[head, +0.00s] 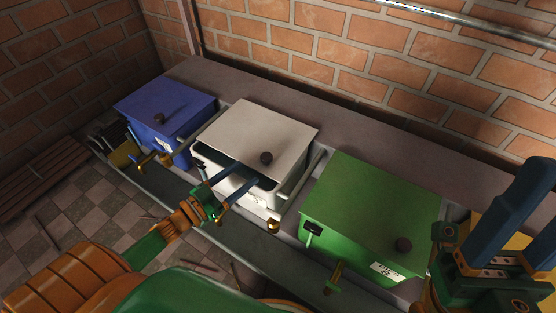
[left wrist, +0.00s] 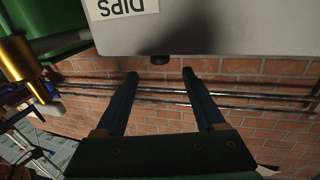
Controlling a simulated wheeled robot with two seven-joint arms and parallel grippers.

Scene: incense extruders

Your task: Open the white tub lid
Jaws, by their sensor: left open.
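The white tub (head: 209,162) stands between a blue and a green tub. My right gripper (head: 528,205) is open, pointing up at right.
The blue tub (head: 170,103) is at left and the green tub (head: 375,205) at right, both closed. A yellow tub is partly hidden behind my right arm. A brick wall (head: 400,60) with a metal pipe (head: 465,22) runs behind. Brass taps stick out in front.

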